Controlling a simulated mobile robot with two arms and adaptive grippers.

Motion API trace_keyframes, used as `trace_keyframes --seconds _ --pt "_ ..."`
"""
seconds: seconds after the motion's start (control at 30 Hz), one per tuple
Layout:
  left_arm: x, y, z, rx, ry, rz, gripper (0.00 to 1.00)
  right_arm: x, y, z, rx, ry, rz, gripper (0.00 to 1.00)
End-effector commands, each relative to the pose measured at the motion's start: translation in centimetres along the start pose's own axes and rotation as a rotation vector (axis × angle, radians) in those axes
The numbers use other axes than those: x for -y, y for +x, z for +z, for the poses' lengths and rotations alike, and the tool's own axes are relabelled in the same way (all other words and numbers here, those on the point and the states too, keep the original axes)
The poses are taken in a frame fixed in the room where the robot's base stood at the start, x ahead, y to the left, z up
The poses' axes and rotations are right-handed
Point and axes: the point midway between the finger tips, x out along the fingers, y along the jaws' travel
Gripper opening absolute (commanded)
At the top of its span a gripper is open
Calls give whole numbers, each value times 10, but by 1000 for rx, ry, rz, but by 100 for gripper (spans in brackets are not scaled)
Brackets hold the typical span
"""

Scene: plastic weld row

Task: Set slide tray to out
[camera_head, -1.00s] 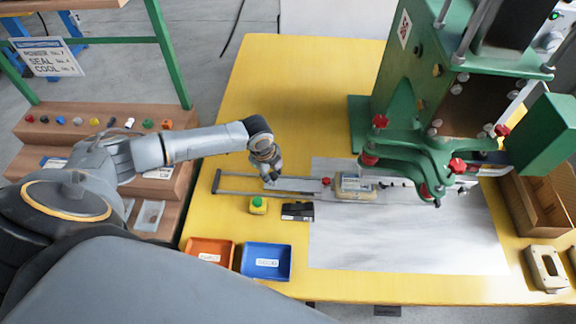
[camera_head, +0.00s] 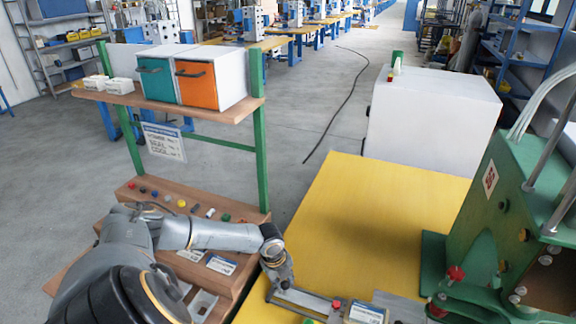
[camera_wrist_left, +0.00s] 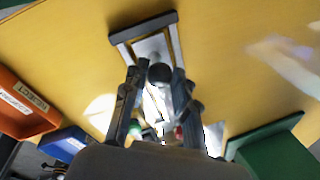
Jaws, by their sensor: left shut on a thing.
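The slide tray (camera_head: 366,312), a pale block with a white label, shows at the bottom edge of the head view, on a grey rail (camera_head: 302,297) with an end frame at its left. A red knob (camera_head: 337,304) stands at its left side. My left gripper (camera_head: 284,284) is over the rail, close to the end frame. In the left wrist view my left gripper (camera_wrist_left: 156,80) is shut on a dark round handle (camera_wrist_left: 159,73), with the rail's end frame (camera_wrist_left: 145,27) just beyond. The lower part of the tray is cut off. My right gripper is out of view.
The green press (camera_head: 500,220) stands right of the tray. The yellow table (camera_head: 365,215) is bare behind the rail. A wooden stepped rack (camera_head: 150,195) stands left of the table. An orange bin (camera_wrist_left: 22,105) and a blue bin (camera_wrist_left: 65,143) show in the left wrist view.

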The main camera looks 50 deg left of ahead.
Motion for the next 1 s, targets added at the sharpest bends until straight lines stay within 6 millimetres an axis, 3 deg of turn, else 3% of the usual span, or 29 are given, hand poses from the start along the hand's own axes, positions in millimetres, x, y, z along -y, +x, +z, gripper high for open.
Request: trace_keyframes --seconds 0.23,0.27,0.37,0.77,1.0 --pt "-3 0 5 10 -2 8 0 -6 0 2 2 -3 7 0" --pt "-3 0 5 11 -2 9 30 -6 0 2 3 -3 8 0" --pt "-3 0 5 10 -2 8 50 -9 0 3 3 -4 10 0" --pt "-1 -6 3 6 -1 3 51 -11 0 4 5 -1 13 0" --pt "-2 -50 5 9 0 3 51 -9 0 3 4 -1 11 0"
